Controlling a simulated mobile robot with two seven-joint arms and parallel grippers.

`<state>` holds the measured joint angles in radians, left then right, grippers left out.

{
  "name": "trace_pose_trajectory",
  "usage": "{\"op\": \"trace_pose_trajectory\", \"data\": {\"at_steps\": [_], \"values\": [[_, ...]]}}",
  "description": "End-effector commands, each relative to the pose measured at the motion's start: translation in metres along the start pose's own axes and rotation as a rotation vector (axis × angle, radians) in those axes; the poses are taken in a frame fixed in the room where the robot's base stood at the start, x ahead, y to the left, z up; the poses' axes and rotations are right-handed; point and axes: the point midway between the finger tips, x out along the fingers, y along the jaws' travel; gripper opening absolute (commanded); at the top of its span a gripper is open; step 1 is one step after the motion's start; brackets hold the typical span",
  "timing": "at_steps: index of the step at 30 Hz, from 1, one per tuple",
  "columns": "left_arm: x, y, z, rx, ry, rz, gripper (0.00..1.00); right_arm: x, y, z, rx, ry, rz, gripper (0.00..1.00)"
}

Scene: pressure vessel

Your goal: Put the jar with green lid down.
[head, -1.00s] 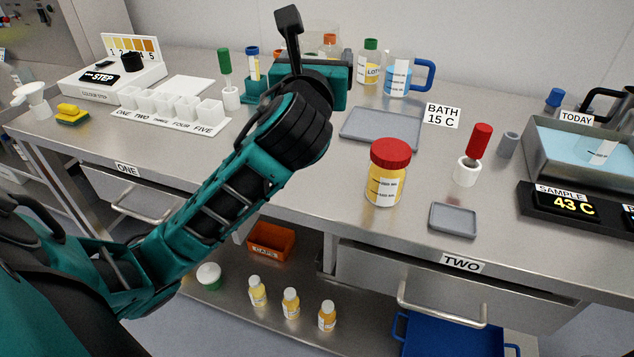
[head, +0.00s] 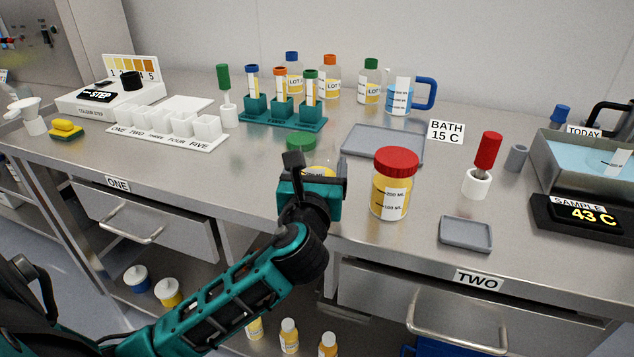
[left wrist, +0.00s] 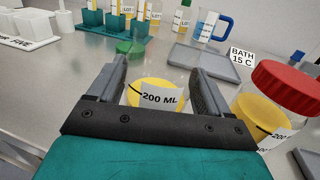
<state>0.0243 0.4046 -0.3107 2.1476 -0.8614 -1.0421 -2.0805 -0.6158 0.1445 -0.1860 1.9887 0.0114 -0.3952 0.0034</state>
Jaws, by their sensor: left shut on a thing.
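My left gripper (head: 312,187) is at the bench's front edge, left of the jar with the red lid. It is shut on a clear jar (left wrist: 158,98) of yellow liquid with a "200 ML" mark, seen between the fingers (left wrist: 160,80) in the left wrist view. The jar (head: 320,171) looks upright. Its base is hidden, so I cannot tell if it touches the bench. A green lid (head: 301,140) shows just behind it, also in the left wrist view (left wrist: 130,48). It looks narrower than the jar; I cannot tell whether it sits on it. My right gripper is not in view.
The red-lidded jar (head: 393,183) stands close on the right. A grey tray (head: 382,140) is behind, a small grey tray (head: 465,234) front right. A teal tube rack (head: 283,118) is behind. Bare bench (head: 255,170) lies to the left.

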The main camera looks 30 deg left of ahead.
Motion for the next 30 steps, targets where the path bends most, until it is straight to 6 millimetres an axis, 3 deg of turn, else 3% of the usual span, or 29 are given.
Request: {"op": "trace_pose_trajectory", "data": {"at_steps": [3, 15, 16, 22, 30], "values": [[-0.0001, -0.0002, -0.0146, -0.001, -0.001, -0.001, 0.45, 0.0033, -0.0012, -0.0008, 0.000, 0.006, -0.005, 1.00], [0.0000, -0.0002, -0.0179, 0.000, -0.001, -0.001, 0.45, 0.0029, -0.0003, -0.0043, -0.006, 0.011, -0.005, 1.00], [0.0000, -0.0001, -0.0187, 0.000, 0.000, 0.000, 0.80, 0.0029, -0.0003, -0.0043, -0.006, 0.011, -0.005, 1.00], [0.0000, -0.0001, -0.0179, 0.000, -0.001, 0.000, 0.99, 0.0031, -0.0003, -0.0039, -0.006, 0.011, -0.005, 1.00], [0.0000, -0.0002, -0.0160, -0.001, -0.002, -0.001, 1.00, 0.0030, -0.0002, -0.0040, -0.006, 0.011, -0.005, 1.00]]}}
